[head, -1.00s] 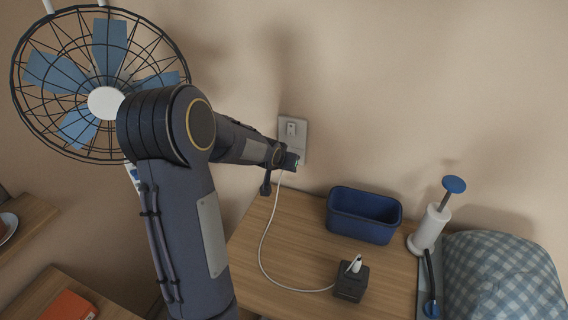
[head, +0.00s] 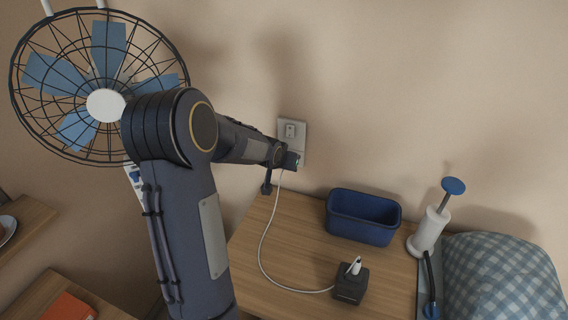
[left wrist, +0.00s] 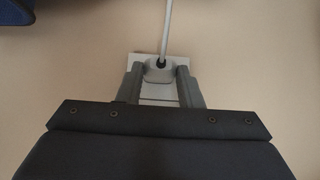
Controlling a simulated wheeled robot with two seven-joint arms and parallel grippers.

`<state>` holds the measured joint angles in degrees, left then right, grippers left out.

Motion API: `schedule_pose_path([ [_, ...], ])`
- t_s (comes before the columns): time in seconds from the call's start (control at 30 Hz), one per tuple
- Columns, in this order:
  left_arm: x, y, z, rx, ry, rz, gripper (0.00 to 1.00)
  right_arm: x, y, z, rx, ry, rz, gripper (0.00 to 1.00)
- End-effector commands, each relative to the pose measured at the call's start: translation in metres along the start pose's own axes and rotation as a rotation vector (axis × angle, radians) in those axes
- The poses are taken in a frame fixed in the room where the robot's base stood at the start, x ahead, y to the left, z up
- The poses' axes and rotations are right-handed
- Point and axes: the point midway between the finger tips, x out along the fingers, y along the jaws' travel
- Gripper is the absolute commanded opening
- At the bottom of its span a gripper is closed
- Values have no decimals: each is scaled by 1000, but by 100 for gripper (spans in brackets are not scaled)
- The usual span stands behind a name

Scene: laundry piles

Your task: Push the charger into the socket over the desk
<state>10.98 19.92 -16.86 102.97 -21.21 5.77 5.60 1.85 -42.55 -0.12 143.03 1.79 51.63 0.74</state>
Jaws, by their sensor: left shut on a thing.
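The wall socket plate (head: 301,140) is pale grey and sits on the wall above the desk (head: 285,225). Its upper outlet shows, while its lower part is behind my left gripper (head: 293,160). In the left wrist view my left gripper (left wrist: 158,72) is shut on the grey charger (left wrist: 157,75), one finger on each side. The charger is close to the plate. Whether its prongs are in the socket is hidden. A white cable (head: 261,245) hangs from it to the desk. My right gripper is out of view.
A blue bin (head: 362,217), a black block (head: 350,283) with a white plug on it and a white pump-like thing (head: 430,230) stand on or beside the desk. A checked pillow (head: 505,275) lies at right. A fan (head: 105,105) stands at left.

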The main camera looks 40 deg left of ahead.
Motion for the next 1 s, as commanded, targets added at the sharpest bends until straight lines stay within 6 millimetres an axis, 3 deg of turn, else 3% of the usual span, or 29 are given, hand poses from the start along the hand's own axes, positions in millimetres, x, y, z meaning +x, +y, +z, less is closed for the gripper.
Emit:
schedule_pose_path([
  [0.2, 2, 0, -2, 0, 0, 0, 0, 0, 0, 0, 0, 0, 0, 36],
  [0.23, 2, 0, -2, 0, 0, 1, 36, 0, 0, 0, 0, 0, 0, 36],
  [0.4, 2, 0, -2, 0, 0, 0, 58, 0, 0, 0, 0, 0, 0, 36],
  [0.73, 0, 0, 1, 0, 1, 0, 58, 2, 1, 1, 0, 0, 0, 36],
  [1.0, -19, 1, 19, 0, 2, 1, 58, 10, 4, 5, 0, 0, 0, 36],
])
